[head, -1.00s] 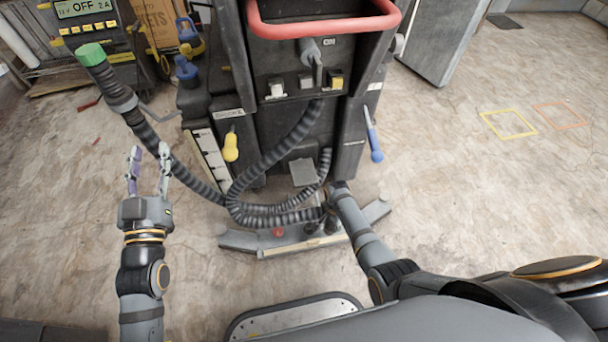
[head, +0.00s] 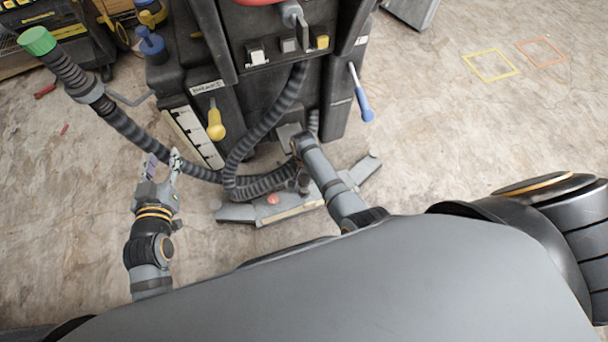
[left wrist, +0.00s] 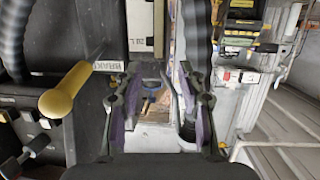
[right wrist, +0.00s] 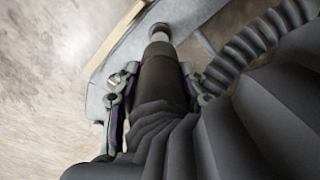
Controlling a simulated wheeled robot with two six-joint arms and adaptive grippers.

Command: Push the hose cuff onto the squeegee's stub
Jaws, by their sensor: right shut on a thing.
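The dark hose cuff (right wrist: 160,90) is between the fingers of my right gripper (right wrist: 158,72), which is shut on it. The squeegee's pale stub (right wrist: 159,35) shows just past the cuff's end, roughly in line with it. I cannot tell how far the cuff is around the stub. The grey squeegee (head: 240,212) lies on the floor in front of the machine; it also shows in the right wrist view (right wrist: 104,82). My left gripper (head: 163,157) is open and empty beside the hose (head: 128,127).
The dark cleaning machine (head: 215,85) stands behind the squeegee. It carries a yellow handle (head: 215,122) and a blue-handled lever (head: 363,103). The ribbed hose loops low in front of it. A green-capped hose end (head: 37,41) stands at upper left. Open floor lies right.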

